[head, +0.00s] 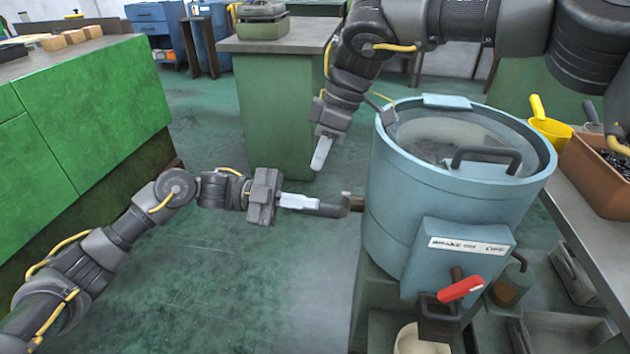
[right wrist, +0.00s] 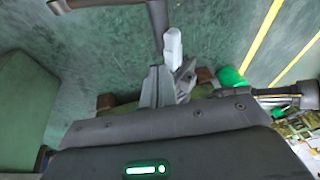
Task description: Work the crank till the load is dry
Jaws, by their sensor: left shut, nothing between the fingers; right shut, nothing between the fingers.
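The light blue drum (head: 400,215) stands at centre right, its top showing a grey interior (head: 437,135) and a dark handle (head: 487,154). A dark crank (head: 331,210) sticks out from the drum's left side. My left gripper (head: 300,202) is shut, its pale fingertips close against the crank's outer end; I cannot tell if they touch. My right gripper (head: 321,154) is shut and empty, pointing down left of the drum, above the crank. Its pale fingertips show in the right wrist view (right wrist: 173,45). What load lies in the drum is unclear.
A red-handled lever (head: 460,288) is on the drum's front, below a label plate. A cream bucket (head: 420,343) stands beneath. At right, a bench (head: 590,220) holds a yellow scoop (head: 550,127) and a brown bin (head: 598,180). Green cabinets (head: 95,115) stand left. The floor between is clear.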

